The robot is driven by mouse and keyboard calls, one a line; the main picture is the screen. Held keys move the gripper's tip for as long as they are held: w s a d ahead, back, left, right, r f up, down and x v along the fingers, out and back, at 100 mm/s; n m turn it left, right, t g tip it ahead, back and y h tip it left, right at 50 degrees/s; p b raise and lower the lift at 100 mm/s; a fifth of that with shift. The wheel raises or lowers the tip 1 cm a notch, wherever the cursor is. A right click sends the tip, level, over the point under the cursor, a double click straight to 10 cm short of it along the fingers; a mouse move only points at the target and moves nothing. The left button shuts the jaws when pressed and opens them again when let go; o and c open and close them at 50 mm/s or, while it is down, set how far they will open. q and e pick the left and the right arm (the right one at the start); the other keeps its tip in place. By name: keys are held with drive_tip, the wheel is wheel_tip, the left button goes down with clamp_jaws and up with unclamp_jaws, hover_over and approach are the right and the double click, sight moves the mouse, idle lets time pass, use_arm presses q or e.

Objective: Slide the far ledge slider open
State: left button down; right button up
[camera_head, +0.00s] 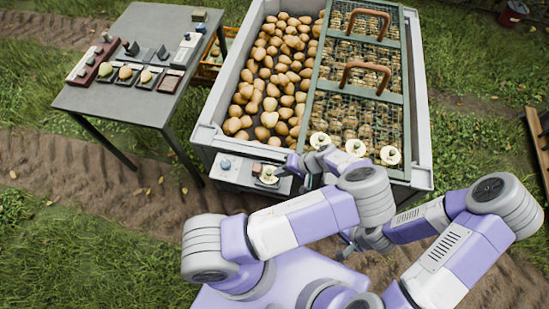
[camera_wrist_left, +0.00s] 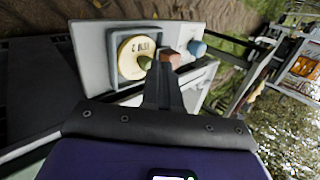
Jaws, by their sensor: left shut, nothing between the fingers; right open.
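The grey ledge panel (camera_head: 237,178) is fixed to the near left end of the pear bin. It carries a blue knob (camera_head: 225,163), a small reddish-brown block (camera_head: 256,168) and a round cream disc (camera_head: 268,175). In the left wrist view, the disc (camera_wrist_left: 135,58) sits in a dark recess, beside the brown block (camera_wrist_left: 171,58) and blue knob (camera_wrist_left: 197,48). I cannot tell surely which part is the slider. My left gripper (camera_wrist_left: 163,66) is shut and empty, its tips close to the block; contact is unclear. My right gripper (camera_head: 350,240) is open, mostly hidden behind my left arm.
Several cream round pieces line the lid's near edge. A grey table (camera_head: 135,105) with trays and pears stands at left. Grass and soil are open between.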

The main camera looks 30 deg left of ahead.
sight(261, 169)
use_arm(q)
drive_tip(key=shift+t+y, duration=0.3)
drive_tip(key=shift+y, duration=0.1)
drive_tip(key=w+r, duration=0.1)
drive_tip(key=w+d, duration=0.1)
drive_tip(key=w+r, duration=0.1)
drive_tip(key=shift+d+r, duration=0.3)
drive_tip(key=shift+r, duration=0.05)
use_arm(e)
drive_tip(key=shift+w, duration=0.4)
use_arm(q)
drive_tip(key=shift+s, duration=0.1)
drive_tip(key=b+x, duration=0.2)
drive_tip(key=x, duration=0.8)
use_arm(e)
wheel_tip(261, 169, down, 2)
drive_tip(key=shift+f, duration=0.2)
use_arm(q)
drive_tip(key=shift+a, duration=0.1)
